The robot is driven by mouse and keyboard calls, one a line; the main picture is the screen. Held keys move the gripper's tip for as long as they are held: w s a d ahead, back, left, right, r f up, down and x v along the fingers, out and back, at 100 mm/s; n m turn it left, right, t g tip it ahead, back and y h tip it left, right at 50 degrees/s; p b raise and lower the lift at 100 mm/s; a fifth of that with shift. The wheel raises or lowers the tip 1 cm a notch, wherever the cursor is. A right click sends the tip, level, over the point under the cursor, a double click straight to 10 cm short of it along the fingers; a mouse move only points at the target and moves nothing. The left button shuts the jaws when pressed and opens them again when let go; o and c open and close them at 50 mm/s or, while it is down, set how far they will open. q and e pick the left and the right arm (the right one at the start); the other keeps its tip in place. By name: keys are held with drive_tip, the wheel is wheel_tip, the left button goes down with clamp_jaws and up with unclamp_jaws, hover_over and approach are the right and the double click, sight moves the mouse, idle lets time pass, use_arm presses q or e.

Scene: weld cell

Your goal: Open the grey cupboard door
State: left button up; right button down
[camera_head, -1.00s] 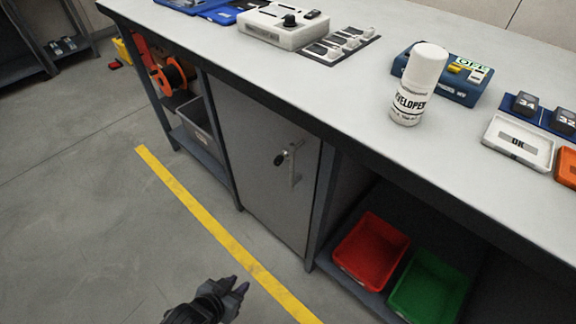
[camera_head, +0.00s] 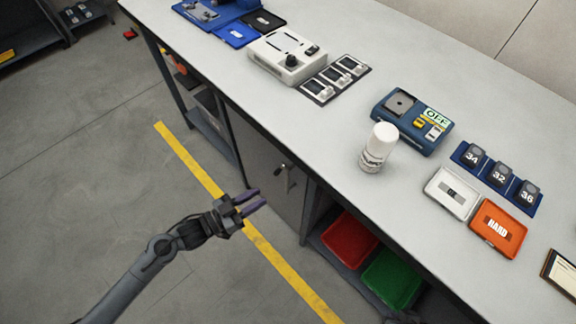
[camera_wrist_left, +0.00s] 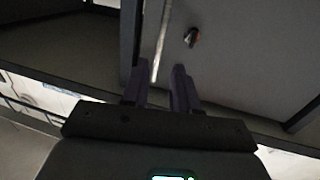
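The grey cupboard door (camera_head: 258,160) is under the workbench and looks shut. It carries a pale upright bar handle (camera_head: 291,181) and a small dark lock or knob (camera_head: 280,167). My left gripper (camera_head: 262,196) is open and empty, in front of the door and apart from it, its purple fingers pointing at the handle side. In the left wrist view, the handle (camera_wrist_left: 160,40) lies ahead, in line with the gap between the fingers (camera_wrist_left: 161,78); the lock (camera_wrist_left: 191,37) is to its right on the door (camera_wrist_left: 245,60). My right gripper is not seen.
The workbench top (camera_head: 330,130) overhangs the door. A white bottle (camera_head: 378,148) stands on it near the front edge. Red (camera_head: 348,240) and green (camera_head: 391,278) bins sit on the open shelf right of the door. A yellow line (camera_head: 190,160) crosses the clear floor.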

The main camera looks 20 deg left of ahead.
use_arm(q)
drive_tip(key=b+x, duration=0.1)
drive_tip(key=x, duration=0.2)
drive_tip(key=b+x, duration=0.1)
drive_tip(key=x, duration=0.3)
drive_tip(key=r+b+x, duration=0.1)
drive_tip(key=x, duration=0.3)
drive_tip(key=shift+b, duration=0.3)
drive_tip(key=shift+c, duration=0.4)
clamp_jaws()
